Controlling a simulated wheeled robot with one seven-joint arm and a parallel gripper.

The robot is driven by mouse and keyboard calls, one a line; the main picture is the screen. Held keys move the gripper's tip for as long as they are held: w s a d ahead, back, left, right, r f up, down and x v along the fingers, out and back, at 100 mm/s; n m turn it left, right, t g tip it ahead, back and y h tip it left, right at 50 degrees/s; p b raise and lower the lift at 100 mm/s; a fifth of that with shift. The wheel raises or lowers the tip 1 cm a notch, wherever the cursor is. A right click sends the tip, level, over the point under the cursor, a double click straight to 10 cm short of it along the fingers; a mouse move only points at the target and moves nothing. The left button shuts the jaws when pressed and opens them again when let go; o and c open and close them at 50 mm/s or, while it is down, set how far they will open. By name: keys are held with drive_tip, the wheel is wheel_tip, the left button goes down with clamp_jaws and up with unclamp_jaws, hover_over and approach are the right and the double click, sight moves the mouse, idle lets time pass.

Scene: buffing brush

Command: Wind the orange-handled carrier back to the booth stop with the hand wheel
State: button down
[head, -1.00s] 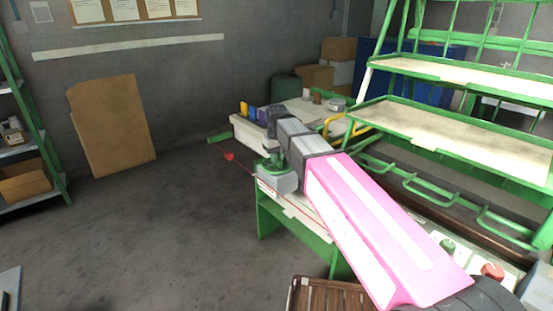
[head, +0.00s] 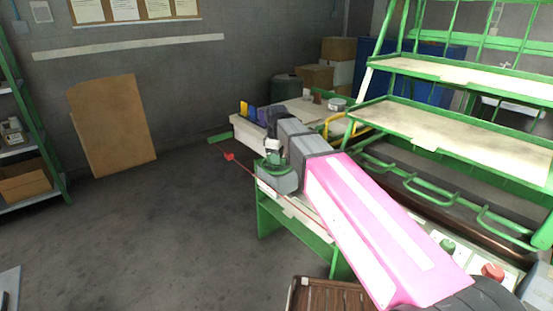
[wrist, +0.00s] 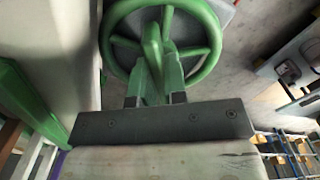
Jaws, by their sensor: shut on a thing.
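The green hand wheel (head: 270,166) sits on a grey box at the near left end of the green-framed bench, partly covered by my gripper. In the wrist view the wheel (wrist: 205,18) fills the top middle, with its rim, spokes and a raised green bar across its centre. My gripper (wrist: 155,92) is shut on the hand wheel, its fingers close about the raised bar; the exact contact is hard to see. In the head view my gripper (head: 274,150) reaches down onto the wheel from above. I cannot make out the orange-handled carrier.
A green tiered rack (head: 455,126) rises on the right. A brown slatted crate (head: 330,297) is at the front. The floor (head: 150,230) at left is open.

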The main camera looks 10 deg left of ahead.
idle(0.3)
drive_tip(key=c, duration=1.2)
unclamp_jaws()
drive_tip(key=shift+o, duration=0.2)
drive_tip(key=shift+r, duration=0.15)
wheel_tip(320, 180, up, 11)
drive_tip(key=shift+f, duration=0.2)
